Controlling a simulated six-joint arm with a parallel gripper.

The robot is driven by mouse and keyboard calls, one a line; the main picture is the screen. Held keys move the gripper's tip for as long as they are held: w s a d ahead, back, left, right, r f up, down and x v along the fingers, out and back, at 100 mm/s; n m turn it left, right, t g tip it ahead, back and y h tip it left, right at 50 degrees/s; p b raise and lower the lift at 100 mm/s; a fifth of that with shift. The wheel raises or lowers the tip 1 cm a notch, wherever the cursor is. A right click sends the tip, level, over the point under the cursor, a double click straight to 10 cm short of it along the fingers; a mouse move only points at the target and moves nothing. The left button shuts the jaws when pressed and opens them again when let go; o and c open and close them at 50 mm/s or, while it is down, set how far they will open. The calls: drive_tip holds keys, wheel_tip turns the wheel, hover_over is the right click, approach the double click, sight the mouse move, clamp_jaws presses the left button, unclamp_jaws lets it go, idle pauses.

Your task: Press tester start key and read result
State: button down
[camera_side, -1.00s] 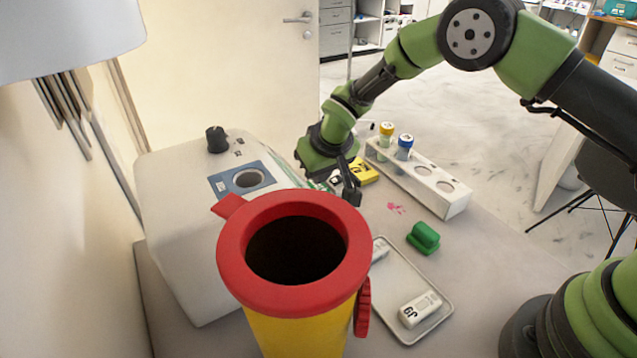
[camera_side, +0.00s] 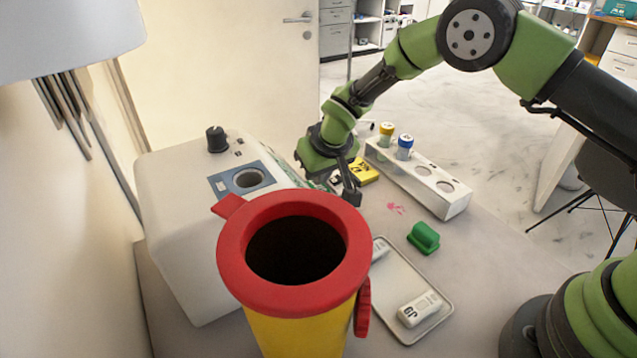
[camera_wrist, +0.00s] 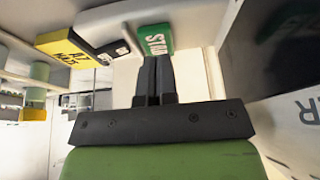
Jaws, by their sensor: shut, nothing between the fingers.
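The tester is a large white housing (camera_side: 185,235) at the left of the side view, with a black knob and a round well on top. A green key lettered "STAR…" (camera_wrist: 156,39) shows at the top of the wrist view. My gripper (camera_wrist: 155,58) is shut and empty, and its fingertips overlap the key's lower edge in that view. I cannot tell whether they touch it. In the side view my gripper (camera_side: 352,197) is close to the tester's right side, and the key is hidden there. A dark panel (camera_wrist: 285,45) at the wrist view's right shows no readable result.
A red-rimmed yellow bin (camera_side: 235,245) stands in front of the tester. A yellow box (camera_side: 364,172) and a white tube rack (camera_side: 457,202) lie behind my gripper. A green block (camera_side: 424,238) and a tray (camera_side: 441,294) with white pieces are to the right.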

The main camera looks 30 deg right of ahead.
drive_tip(key=shift+r, duration=3)
drive_tip(key=s+d+r+m+t, duration=0.1)
drive_tip(key=s+d+r, duration=0.2)
drive_tip(key=s+r, duration=0.45)
drive_tip(key=s+d+r+m, duration=0.1)
drive_tip(key=s+d+r, duration=0.25)
drive_tip(key=r, duration=0.75)
drive_tip(key=s+r+m+t+y, duration=0.1)
drive_tip(key=s+r+m+y, duration=0.1)
drive_tip(key=s, duration=1.7)
drive_tip(key=shift+s+d+t, duration=0.3)
drive_tip(key=shift+s+d, duration=0.1)
drive_tip(key=shift+d, duration=0.05)
drive_tip(key=c, duration=1.8)
unclamp_jaws()
drive_tip(key=shift+c, duration=0.2)
